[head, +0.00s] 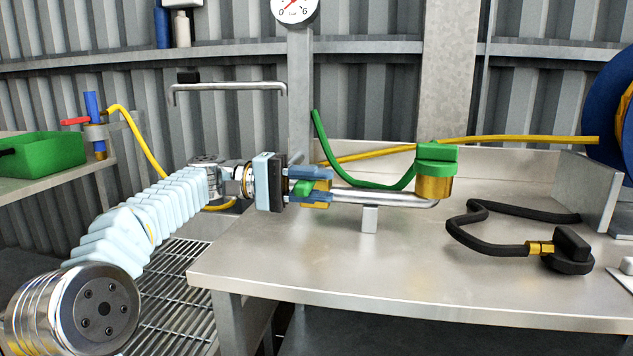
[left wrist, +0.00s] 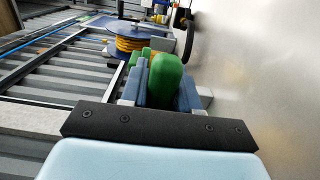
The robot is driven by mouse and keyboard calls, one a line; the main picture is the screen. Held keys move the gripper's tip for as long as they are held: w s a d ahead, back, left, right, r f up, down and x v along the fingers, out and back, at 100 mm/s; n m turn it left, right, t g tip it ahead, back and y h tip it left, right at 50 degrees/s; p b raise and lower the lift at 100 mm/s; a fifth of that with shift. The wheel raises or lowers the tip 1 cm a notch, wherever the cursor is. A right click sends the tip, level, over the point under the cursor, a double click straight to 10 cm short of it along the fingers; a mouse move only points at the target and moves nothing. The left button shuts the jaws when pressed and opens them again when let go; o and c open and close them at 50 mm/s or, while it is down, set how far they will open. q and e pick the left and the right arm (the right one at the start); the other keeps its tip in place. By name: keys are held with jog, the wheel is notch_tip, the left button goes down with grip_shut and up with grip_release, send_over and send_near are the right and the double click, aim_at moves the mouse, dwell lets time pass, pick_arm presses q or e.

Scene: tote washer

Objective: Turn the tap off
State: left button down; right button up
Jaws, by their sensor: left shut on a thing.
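My left gripper (head: 320,188) is shut on a green tap handle (head: 302,187) at the left end of a metal pipe (head: 385,196) above the steel bench. In the left wrist view the rounded green handle (left wrist: 168,82) stands between the two blue fingers. The fingers hide part of the handle and the tap body. The pipe runs right to a brass fitting (head: 434,188) with a green top (head: 436,152). I cannot tell from the handle whether water flows. My right gripper is not in view.
A black hose (head: 480,240) with a brass end lies on the bench (head: 330,265) at right. A red-handled valve (head: 75,121) and a green bin (head: 45,157) are at left. The bench front is clear.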

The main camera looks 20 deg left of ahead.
pick_arm(q)
jog(key=c, duration=1.2)
grip_release()
jog(key=shift+a, duration=0.1)
jog(key=shift+a, duration=0.15)
jog(key=s+a+p, duration=0.1)
jog(key=a, duration=1.2)
jog(key=shift+a+p, duration=0.25)
jog(key=shift+p, duration=0.1)
